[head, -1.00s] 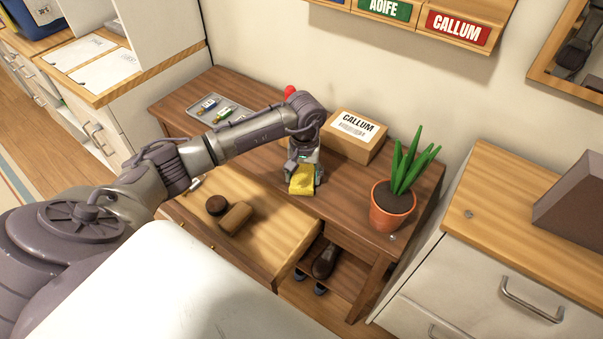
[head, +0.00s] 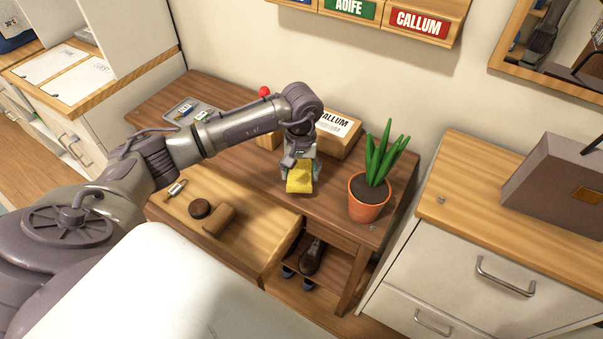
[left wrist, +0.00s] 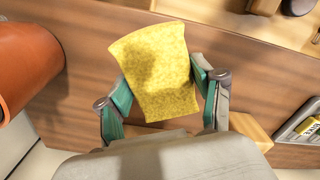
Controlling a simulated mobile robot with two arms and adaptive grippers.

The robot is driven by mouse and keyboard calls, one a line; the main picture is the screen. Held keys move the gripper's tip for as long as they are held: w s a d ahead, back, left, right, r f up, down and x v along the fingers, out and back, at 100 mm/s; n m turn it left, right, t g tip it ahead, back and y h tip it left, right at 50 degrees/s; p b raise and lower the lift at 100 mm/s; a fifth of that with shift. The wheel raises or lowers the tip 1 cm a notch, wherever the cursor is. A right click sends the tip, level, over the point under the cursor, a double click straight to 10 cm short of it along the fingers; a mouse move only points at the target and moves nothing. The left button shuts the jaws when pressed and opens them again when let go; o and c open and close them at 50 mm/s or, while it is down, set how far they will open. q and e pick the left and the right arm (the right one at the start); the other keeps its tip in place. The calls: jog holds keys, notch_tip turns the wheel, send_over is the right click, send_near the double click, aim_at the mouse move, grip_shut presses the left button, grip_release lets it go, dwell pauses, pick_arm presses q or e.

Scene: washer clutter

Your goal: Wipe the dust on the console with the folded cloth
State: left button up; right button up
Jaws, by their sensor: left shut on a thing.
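The yellow folded cloth (head: 299,181) is gripped in my left gripper (head: 300,168), over the brown wooden console (head: 262,178). In the left wrist view the cloth (left wrist: 155,65) sits between the two green-padded fingers of the left gripper (left wrist: 162,85), which are shut on it. The cloth is left of the potted plant. I cannot tell whether it touches the console top. I cannot make out dust on the visible wood. My right gripper is not in view.
A potted plant (head: 366,204) stands at the console's right end. A cardboard box (head: 344,143) is behind my gripper, and a grey tray (head: 184,108) is at the far left. The console's open drawer (head: 235,245) juts forward, holding a brush and a round tin.

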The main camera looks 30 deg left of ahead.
pick_arm(q)
notch_tip(320, 180, up, 3)
jog(key=shift+w+r+p, duration=0.1)
jog(key=shift+r+p, duration=0.1)
jog(key=shift+p, duration=0.6)
jog(key=shift+r, duration=0.35)
jog(key=shift+s, duration=0.2)
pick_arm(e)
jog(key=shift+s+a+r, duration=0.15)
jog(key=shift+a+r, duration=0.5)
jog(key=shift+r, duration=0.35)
